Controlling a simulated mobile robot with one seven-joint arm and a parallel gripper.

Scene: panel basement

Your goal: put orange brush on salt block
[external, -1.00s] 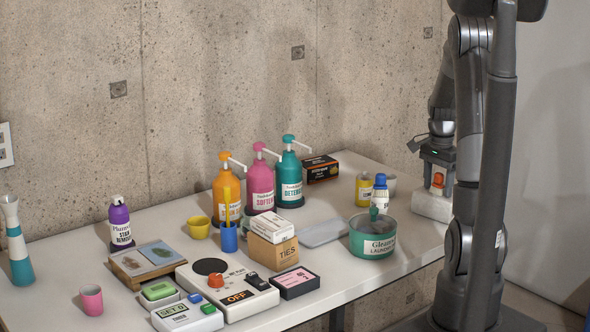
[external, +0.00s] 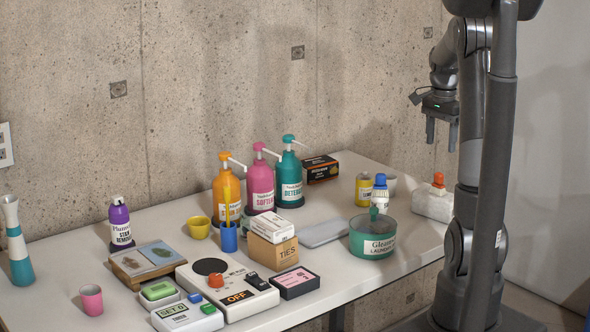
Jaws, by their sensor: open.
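The salt block (external: 432,205) is a whitish rough block at the right end of the table. The small orange brush (external: 438,179) stands on top of it, with a pale lower part. My gripper (external: 442,143) is open and empty, its fingers pointing down in the air above the brush and clear of it. My arm hides the right edge of the block.
A teal tub (external: 372,244), a blue-capped bottle (external: 380,194) and a yellow can (external: 363,190) stand left of the block. Tall pump bottles (external: 260,185), boxes and devices fill the middle and left. A grey flat tray (external: 323,233) lies mid-table.

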